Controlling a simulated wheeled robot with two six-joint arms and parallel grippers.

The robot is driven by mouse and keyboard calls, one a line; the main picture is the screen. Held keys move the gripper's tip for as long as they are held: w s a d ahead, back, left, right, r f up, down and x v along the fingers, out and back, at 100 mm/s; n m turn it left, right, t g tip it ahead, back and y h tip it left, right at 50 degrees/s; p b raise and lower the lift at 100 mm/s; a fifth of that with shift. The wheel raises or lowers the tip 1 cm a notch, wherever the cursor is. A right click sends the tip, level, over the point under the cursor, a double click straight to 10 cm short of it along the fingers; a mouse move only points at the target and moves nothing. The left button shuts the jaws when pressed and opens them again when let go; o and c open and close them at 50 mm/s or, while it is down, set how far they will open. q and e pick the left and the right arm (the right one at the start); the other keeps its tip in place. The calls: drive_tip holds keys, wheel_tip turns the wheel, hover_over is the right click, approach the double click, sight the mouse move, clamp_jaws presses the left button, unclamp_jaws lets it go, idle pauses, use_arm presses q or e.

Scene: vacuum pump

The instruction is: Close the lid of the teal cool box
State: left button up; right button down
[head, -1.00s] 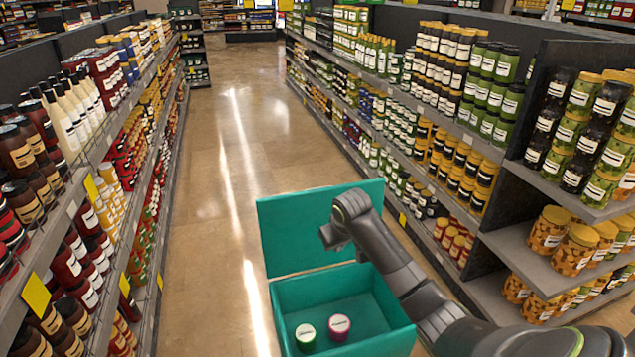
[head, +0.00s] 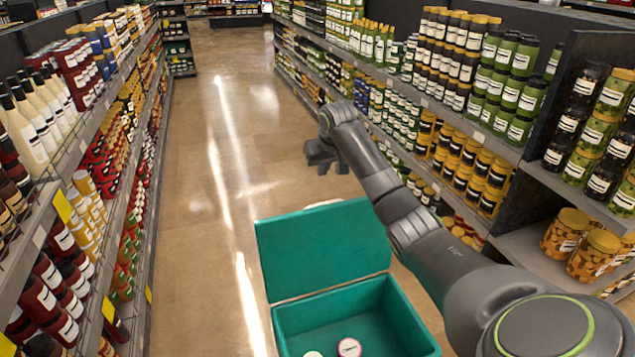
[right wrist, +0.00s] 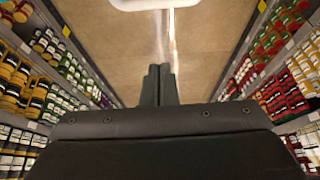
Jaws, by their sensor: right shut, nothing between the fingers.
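The teal cool box (head: 300,322) stands on the aisle floor at the bottom middle of the head view. Its lid (head: 325,248) is open, standing up at the box's far side with its inner face toward me. My right gripper (head: 322,165) is beyond and above the lid's top edge in the head view, apart from it. Its fingers (right wrist: 159,85) are shut together and empty in the right wrist view, with floor beyond them. My left gripper is not in view.
Two round-lidded jars (head: 349,347) show inside the box, partly cut off by the frame edge. Stocked shelves line both sides, the right shelf (head: 545,255) close to my right arm. The aisle floor (head: 190,260) left of the box is clear.

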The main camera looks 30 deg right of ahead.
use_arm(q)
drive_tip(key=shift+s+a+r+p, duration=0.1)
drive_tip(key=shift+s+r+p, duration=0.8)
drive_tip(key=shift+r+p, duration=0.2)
use_arm(e)
wheel_tip(320, 180, down, 9)
drive_tip(key=shift+s, duration=0.15)
drive_tip(key=shift+a+r, duration=0.1)
